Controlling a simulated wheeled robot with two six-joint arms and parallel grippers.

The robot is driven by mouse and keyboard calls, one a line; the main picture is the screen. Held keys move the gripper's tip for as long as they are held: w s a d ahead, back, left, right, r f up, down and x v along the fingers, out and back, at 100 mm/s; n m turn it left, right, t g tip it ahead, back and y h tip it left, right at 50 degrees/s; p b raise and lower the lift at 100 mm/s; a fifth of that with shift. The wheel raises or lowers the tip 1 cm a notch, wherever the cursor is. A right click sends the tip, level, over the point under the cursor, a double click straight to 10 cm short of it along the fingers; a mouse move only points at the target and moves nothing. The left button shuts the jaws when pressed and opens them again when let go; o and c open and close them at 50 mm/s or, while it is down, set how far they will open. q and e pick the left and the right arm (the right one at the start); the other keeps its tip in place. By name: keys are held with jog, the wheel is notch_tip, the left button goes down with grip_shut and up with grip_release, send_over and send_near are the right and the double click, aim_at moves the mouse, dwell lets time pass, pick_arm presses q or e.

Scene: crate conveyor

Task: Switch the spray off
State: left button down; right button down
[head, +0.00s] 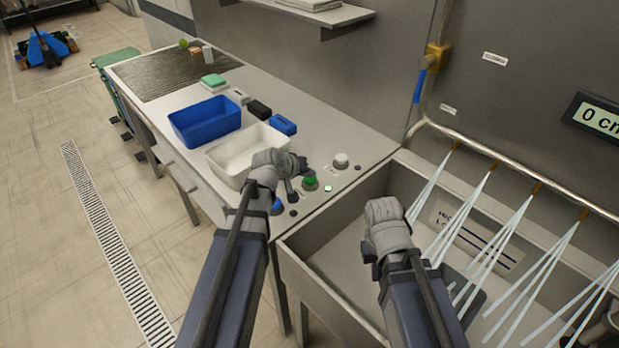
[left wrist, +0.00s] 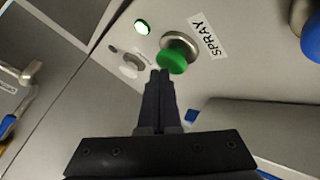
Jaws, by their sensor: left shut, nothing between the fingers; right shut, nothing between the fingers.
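The green spray button (head: 311,183) sits on the counter beside the sink. In the left wrist view it is the green button (left wrist: 173,60) on a metal collar, beside a SPRAY label (left wrist: 207,38). A small green lamp (head: 328,188) near it is lit, also in the left wrist view (left wrist: 142,27). Water jets (head: 480,215) stream from the pipe nozzles into the sink. My left gripper (head: 291,194) is shut and empty, its tips (left wrist: 160,74) right next to the green button; contact is unclear. My right gripper (head: 371,262) is shut and empty over the sink, its fingers mostly hidden.
A white bin (head: 222,165) and a blue bin (head: 180,127) stand farther along the counter. The sink wall (head: 325,292) lies between my arms. A blue-handled valve (head: 420,85) is on the wall.

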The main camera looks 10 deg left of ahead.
aim_at(309, 180)
pick_arm(q)
jog(key=shift+f, duration=0.15)
jog(key=shift+f+b, duration=0.3)
jog(key=shift+b, duration=0.2)
jog(key=shift+r+p, duration=0.45)
jog(key=shift+r, duration=0.1)
notch_tip(309, 180, up, 6)
jog(key=p, duration=0.6)
